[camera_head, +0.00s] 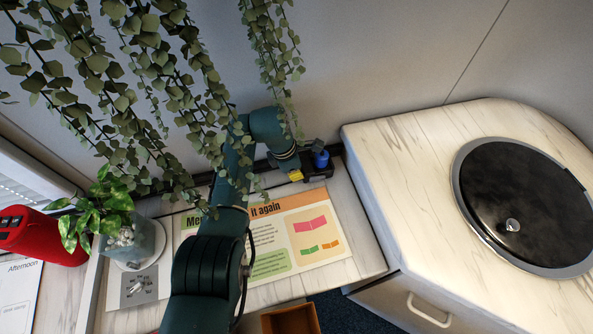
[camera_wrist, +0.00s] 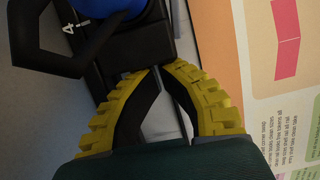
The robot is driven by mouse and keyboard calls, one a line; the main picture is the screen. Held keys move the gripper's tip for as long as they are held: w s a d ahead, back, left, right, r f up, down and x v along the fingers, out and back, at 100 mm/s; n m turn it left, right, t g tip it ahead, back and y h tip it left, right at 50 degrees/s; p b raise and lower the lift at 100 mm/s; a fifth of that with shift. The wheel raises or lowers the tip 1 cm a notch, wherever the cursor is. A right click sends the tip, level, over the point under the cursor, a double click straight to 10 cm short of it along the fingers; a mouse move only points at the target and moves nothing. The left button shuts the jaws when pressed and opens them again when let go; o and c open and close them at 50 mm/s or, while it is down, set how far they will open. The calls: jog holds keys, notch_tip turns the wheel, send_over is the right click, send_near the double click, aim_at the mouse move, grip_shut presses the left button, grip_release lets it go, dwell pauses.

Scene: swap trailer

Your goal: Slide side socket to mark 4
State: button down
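The black rail with a black socket block (camera_wrist: 146,38) lies straight ahead of my fingertips in the wrist view. A white 4 mark (camera_wrist: 68,28) shows on a black part at the upper left. In the head view, the dark rail (camera_head: 335,150) runs along the wall at the back of the table, with a black socket (camera_head: 318,174) on it near a blue round piece (camera_head: 321,159). My gripper (camera_wrist: 160,70), with yellow ribbed fingers, has its tips together or nearly so. They are close to the block's near edge; contact is unclear. Nothing shows held between them.
A printed instruction sheet (camera_head: 305,235) lies on the table beside the rail. A pale cabinet with a round black lid (camera_head: 525,205) stands right. Vines (camera_head: 272,45) hang near my arm. An orange-brown box (camera_head: 290,320) is at the front.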

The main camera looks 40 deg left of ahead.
jog(key=p+v, duration=0.9)
jog(key=shift+r, duration=0.3)
jog(key=shift+a, duration=0.15)
